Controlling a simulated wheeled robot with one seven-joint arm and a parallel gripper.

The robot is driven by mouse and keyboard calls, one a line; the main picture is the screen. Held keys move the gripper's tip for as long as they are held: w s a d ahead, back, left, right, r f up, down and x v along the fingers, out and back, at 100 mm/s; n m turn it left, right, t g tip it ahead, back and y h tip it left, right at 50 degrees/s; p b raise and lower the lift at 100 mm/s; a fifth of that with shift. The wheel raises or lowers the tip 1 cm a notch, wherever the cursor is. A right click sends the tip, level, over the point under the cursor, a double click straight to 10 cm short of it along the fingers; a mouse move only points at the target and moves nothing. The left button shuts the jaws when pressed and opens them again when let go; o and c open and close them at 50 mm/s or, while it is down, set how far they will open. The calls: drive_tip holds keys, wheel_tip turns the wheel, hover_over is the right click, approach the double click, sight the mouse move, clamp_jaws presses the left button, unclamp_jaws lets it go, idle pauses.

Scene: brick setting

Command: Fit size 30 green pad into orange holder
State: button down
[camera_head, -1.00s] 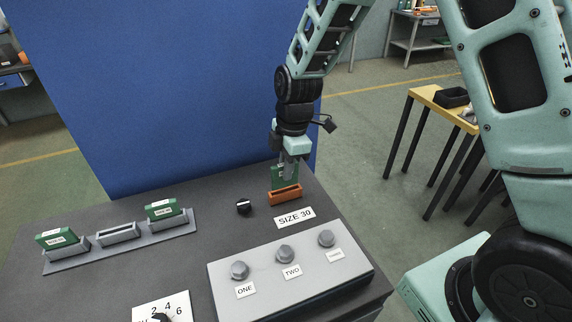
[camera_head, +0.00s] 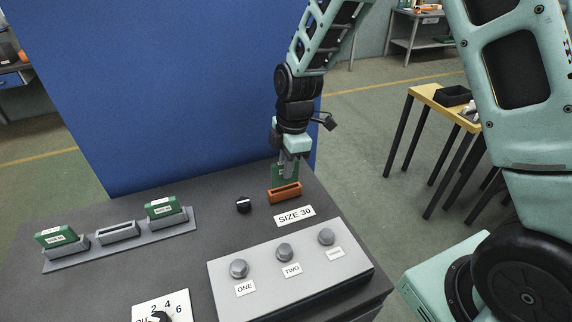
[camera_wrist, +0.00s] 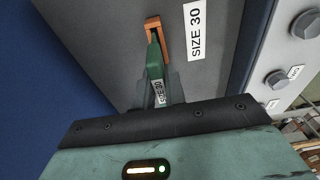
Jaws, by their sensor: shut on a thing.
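My gripper (camera_head: 289,166) is shut on the green pad (camera_head: 279,172) and points down over the orange holder (camera_head: 286,195). In the wrist view the green pad (camera_wrist: 154,68) carries a label reading SIZE 30, and its far end is at the orange holder (camera_wrist: 153,27). The pad looks upright, just behind or over the holder's slot. I cannot tell whether its lower edge is inside the slot. The holder stands on the dark table behind a white SIZE 30 label (camera_head: 294,216).
A grey rack (camera_head: 118,233) at left holds two other green pads (camera_head: 164,208), with an empty middle slot. A black knob (camera_head: 243,206) stands left of the holder. A grey box with three knobs (camera_head: 285,252) is in front. A blue panel (camera_head: 180,90) rises behind.

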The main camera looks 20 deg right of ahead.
drive_tip(key=shift+f, duration=0.35)
drive_tip(key=shift+f+b, duration=1.6)
drive_tip(key=shift+f, duration=0.15)
drive_tip(key=c, duration=1)
unclamp_jaws()
drive_tip(key=shift+r, duration=0.1)
drive_tip(key=shift+o, duration=0.2)
drive_tip(key=shift+r+p, duration=2.35)
drive_tip(key=shift+r, duration=0.7)
